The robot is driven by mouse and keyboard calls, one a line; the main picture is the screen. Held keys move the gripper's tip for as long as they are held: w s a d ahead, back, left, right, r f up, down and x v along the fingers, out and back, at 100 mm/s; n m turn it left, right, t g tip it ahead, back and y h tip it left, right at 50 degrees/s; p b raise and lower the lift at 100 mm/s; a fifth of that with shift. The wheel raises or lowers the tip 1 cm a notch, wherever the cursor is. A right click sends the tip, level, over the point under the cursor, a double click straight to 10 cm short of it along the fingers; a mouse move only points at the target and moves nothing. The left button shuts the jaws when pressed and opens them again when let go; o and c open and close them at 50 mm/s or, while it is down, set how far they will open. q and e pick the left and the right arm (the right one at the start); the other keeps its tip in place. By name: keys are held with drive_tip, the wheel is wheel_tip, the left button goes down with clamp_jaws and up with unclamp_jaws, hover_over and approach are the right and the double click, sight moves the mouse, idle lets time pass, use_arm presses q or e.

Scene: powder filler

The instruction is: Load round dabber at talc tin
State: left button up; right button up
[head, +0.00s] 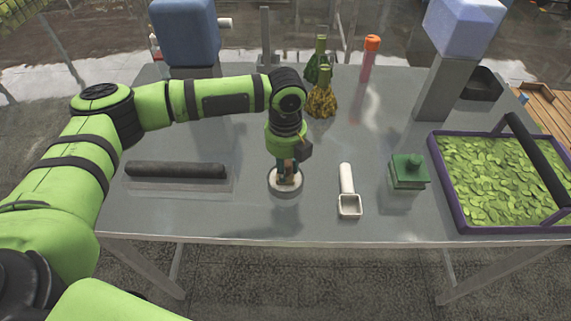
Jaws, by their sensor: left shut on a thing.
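My left gripper (286,162) points down over the front middle of the table and is shut on the round dabber (287,179), of which a small brownish part shows below the fingers. The talc tin (274,184), a low round shape with a pale inside and a darker rim, is directly beneath. The dabber overlaps the middle of the tin in the head view. I cannot tell whether its underside touches the talc. My right gripper is not in view.
On the grey table (240,222) are a dark roller (176,169), a white scoop (348,195), a green block with a knob (408,171) and a purple-rimmed tray (436,180) of green pieces. Bottles (369,60) and blue-topped units (184,32) stand at the back.

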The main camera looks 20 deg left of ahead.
use_arm(q)
drive_tip(key=shift+s+f+p, duration=0.15)
drive_tip(key=shift+p, duration=0.35)
idle(1.8)
wheel_tip(320, 180, up, 7)
drive_tip(key=p, duration=0.8)
drive_tip(key=shift+r, duration=0.2)
drive_tip(key=shift+f, duration=0.1)
idle(0.4)
